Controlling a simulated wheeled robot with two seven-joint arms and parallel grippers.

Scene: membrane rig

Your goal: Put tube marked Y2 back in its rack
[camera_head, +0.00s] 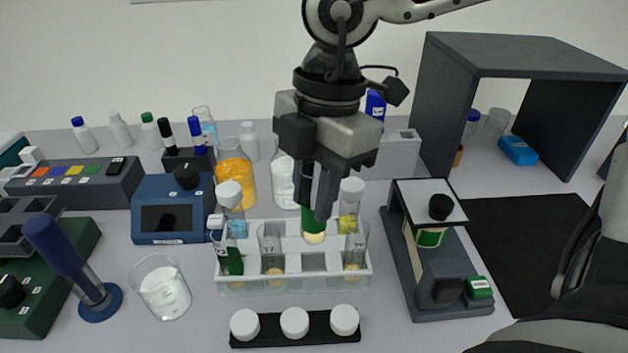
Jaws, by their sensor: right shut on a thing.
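My right gripper (316,205) comes down from above over the middle of the clear tube rack (300,284). It is shut on a tube (314,222) with a green part and a pale rounded bottom; the fingers hide its upper part. The tube's bottom is at the level of the rack's upper part, and I cannot tell whether it is in a hole. No Y2 mark is readable on it. Other tubes stand in the rack, among them an open one (272,252) left of the gripper and one (354,252) right of it. My left gripper is not in view.
A black holder with three white caps (295,322) lies in front of the rack. A glass beaker (161,287) and blue device (172,210) stand left. A dark grey stand (440,270) is close on the right. Bottles, including an orange one (235,175), crowd behind.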

